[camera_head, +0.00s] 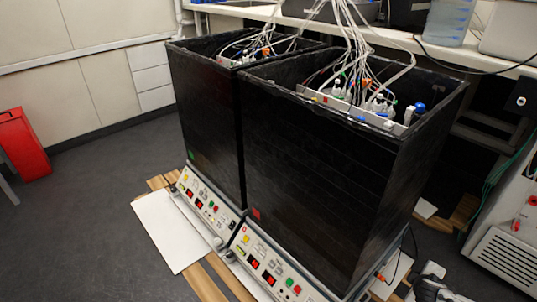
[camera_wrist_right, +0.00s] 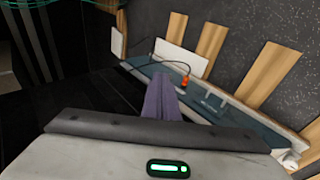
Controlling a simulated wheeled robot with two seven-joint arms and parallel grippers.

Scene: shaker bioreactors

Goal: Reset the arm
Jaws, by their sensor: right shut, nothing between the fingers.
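My right gripper shows in the right wrist view, its purple fingers (camera_wrist_right: 162,98) together and empty. They stand over or beside a dark shaker base (camera_wrist_right: 215,105); I cannot tell whether they touch it. In the head view a small grey and black part at the bottom right edge looks like part of my right arm. My left gripper is in neither view. Two tall black shaker bioreactor boxes (camera_head: 205,110) (camera_head: 315,165) stand side by side, with bottles and tubes inside their open tops.
Control panels (camera_head: 208,203) (camera_head: 268,266) with coloured buttons line the fronts of the boxes. Wooden slats and a white board (camera_head: 170,230) lie on the floor. A white bench (camera_head: 440,50) runs behind. A white machine (camera_head: 510,225) stands right, a red bin (camera_head: 22,145) left. The left floor is clear.

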